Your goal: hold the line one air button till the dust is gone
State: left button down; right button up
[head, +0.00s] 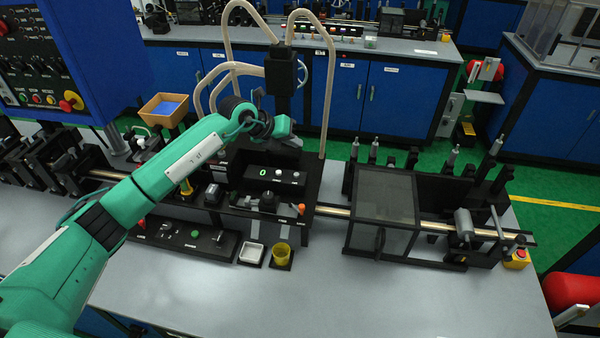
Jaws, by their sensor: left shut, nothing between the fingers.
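My left arm reaches in from the left, and its left gripper (289,138) is shut and empty, over the back of the black machine on the bench. Just below and in front of it is a black box (275,176) with a green digit display and small pale buttons. I cannot tell which button is the line one air button. No dust can be made out at this size. My right gripper is not in view.
A dark mesh guard (385,211) covers the rail on the right. Pale hoses (331,85) rise behind the gripper. The front of the grey bench (330,300) is clear.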

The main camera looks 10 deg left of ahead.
aim_at(296, 175)
pick_arm(q)
jog(key=shift+a, duration=0.1)
dwell(0.3)
jog(key=shift+f+b, duration=2.4)
jog(key=shift+f, duration=2)
jog(key=shift+f, duration=0.1)
jog(key=shift+f+b, duration=0.3)
jog(key=shift+f+b, duration=0.3)
jog(key=shift+f, duration=0.2)
jog(key=shift+r, duration=0.1)
dwell(1.0)
jog(key=shift+r+p, duration=0.45)
jog(key=shift+r, duration=0.4)
